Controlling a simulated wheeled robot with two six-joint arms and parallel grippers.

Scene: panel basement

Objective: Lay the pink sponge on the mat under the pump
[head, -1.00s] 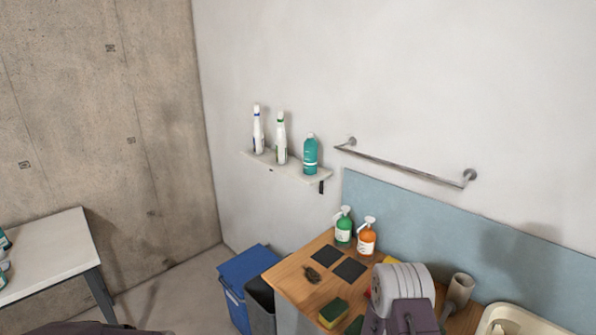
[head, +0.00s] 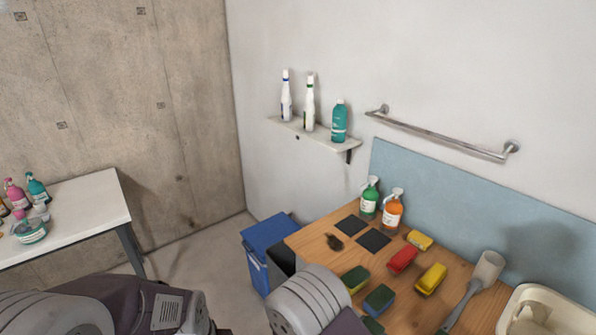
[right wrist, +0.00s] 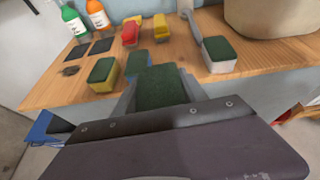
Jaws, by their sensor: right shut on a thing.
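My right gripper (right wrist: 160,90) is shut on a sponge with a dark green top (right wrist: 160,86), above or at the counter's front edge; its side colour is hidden. No sponge shows clearly as pink. Two black square mats (head: 374,240) (head: 347,225) lie on the wooden counter, in front of a green pump bottle (head: 369,197) and an orange pump bottle (head: 392,208). My left gripper is out of frame.
Around the gripper are a green-yellow sponge (right wrist: 103,75), a blue sponge (right wrist: 137,62) and a white one with a green top (right wrist: 219,54). A white table (head: 75,215) holds bottles.

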